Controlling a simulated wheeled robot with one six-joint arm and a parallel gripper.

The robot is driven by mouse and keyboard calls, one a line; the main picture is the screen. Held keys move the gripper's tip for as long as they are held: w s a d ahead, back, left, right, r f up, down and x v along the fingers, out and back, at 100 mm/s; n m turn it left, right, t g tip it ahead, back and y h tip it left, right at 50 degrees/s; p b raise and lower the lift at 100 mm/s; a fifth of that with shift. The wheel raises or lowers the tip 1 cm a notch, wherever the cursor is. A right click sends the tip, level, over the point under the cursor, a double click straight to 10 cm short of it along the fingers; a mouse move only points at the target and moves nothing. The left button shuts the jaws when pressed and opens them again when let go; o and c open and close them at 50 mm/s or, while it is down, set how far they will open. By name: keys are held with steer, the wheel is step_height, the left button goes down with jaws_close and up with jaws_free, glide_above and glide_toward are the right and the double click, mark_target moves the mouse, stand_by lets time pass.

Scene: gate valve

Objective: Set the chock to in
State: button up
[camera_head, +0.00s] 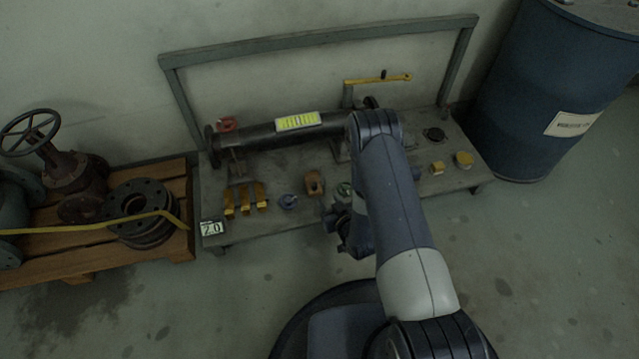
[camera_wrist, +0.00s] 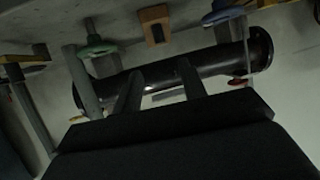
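No part is marked as the chock, and I cannot tell which one it is. An orange block with a dark slot (camera_head: 314,184) stands at the front middle of the grey bench (camera_head: 225,215); it also shows at the top of the wrist view (camera_wrist: 155,24). A small yellow block (camera_head: 437,168) sits on the bench's right part. My gripper (camera_wrist: 160,88) is open, its two fingers apart with nothing visible between them. In the wrist view the fingers overlap the dark pipe behind. In the head view my gripper (camera_head: 342,225) is at the bench's front edge, partly hidden by my arm.
A green handwheel (camera_wrist: 95,45) and a blue one (camera_wrist: 222,14) flank the orange block. Several yellow levers (camera_head: 245,198) stand at left. A dark pipe (camera_head: 258,136) runs along the back. A pallet (camera_head: 165,252) is left, a blue drum (camera_head: 540,95) right.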

mark_target(315, 185)
steer(key=b+x, duration=0.4)
steer(key=x, duration=0.5)
steer(key=shift+w+a+f, duration=0.1)
steer(key=shift+w+f, duration=0.05)
steer(key=shift+f, duration=0.15)
steer(key=shift+w+a+f, duration=0.15)
steer(key=shift+w+a, duration=0.1)
steer(key=shift+w, duration=0.35)
steer(key=shift+c, duration=0.3)
jaws_close()
